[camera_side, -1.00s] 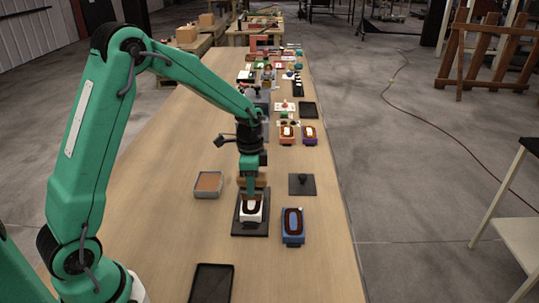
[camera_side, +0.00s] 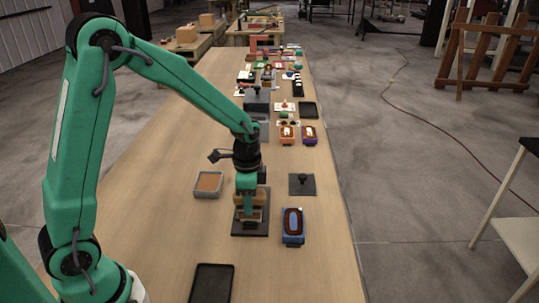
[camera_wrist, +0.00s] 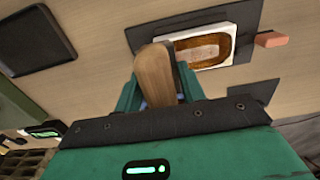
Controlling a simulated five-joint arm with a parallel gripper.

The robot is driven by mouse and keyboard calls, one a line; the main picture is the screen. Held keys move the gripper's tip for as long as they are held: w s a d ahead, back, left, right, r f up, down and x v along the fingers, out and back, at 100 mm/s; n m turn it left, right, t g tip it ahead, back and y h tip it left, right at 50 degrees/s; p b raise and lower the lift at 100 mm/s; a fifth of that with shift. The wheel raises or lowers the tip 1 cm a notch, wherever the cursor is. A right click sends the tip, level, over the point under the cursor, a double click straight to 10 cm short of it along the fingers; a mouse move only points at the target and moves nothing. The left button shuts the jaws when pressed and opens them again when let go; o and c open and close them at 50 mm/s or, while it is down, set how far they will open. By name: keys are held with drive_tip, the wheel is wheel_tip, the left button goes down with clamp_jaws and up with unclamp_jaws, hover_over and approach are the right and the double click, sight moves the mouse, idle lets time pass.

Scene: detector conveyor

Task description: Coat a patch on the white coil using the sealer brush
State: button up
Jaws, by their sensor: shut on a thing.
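My gripper (camera_side: 250,192) is shut on the wooden handle of the sealer brush (camera_wrist: 155,75), which stands up between the green jaws in the wrist view. The brush's bristle end is hidden. The white coil (camera_wrist: 232,38) shows in the wrist view as a white rectangular frame around a brown oval winding, just beyond the handle. It lies on a dark mat (camera_side: 242,230). In the side view my gripper and the brush are right over this mat and cover the coil. I cannot tell whether the bristles touch it.
A grey tray with orange-brown filling (camera_side: 208,184) is to the left. A blue coil (camera_side: 293,228) and a dark plate with a black knob (camera_side: 302,184) are to the right. An empty black tray (camera_side: 211,284) is at the front. Two more coils (camera_side: 287,135) (camera_side: 309,135) stand farther back.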

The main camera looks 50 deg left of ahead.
drive_tip(key=shift+w+a, duration=3.7)
drive_tip(key=shift+a, duration=0.05)
drive_tip(key=shift+w+a, duration=0.15)
drive_tip(key=shift+w, duration=0.15)
drive_tip(key=shift+s+d, duration=4.3)
drive_tip(key=shift+w+a, duration=4.3)
drive_tip(key=shift+a, duration=0.05)
wheel_tip(320, 180, up, 8)
drive_tip(key=shift+r, duration=0.15)
drive_tip(key=shift+s+d, duration=0.1)
drive_tip(key=shift+d, duration=0.05)
